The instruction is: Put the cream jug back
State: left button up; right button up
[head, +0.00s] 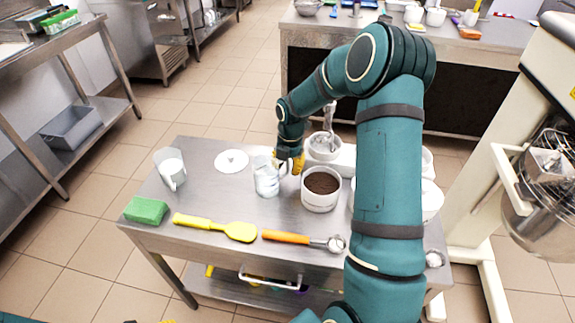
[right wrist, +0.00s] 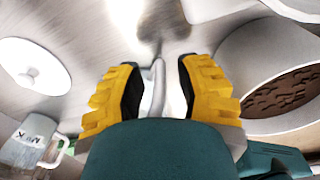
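A clear glass jug (head: 267,180), which I take to be the cream jug, stands upright on the steel table, left of the white bowl of dark brown powder (head: 321,190). My right gripper (head: 290,165) is at its right side, low over the table. In the right wrist view a pale handle (right wrist: 156,88) runs between the two yellow fingers (right wrist: 161,88), with gaps on both sides; the gripper looks open. A second jug (head: 170,168), with white contents, stands at the left; its "MILK" label shows in the right wrist view (right wrist: 32,140). Only a yellow sliver of my left gripper (head: 167,321) shows.
A white round lid (head: 231,161) lies behind the jugs. A green sponge (head: 146,210), yellow spatula (head: 215,227) and orange-handled scoop (head: 300,239) lie along the front. More white bowls (head: 325,146) stand to the right. A mixer (head: 545,180) stands beyond the table's right end.

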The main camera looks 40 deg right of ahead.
notch_tip(320, 180, up, 12)
jog(key=p, duration=0.2)
jog(key=shift+s+d+p, duration=0.15)
jog(key=shift+d+p, duration=0.15)
jog(key=shift+d, duration=0.1)
dwell(0.5)
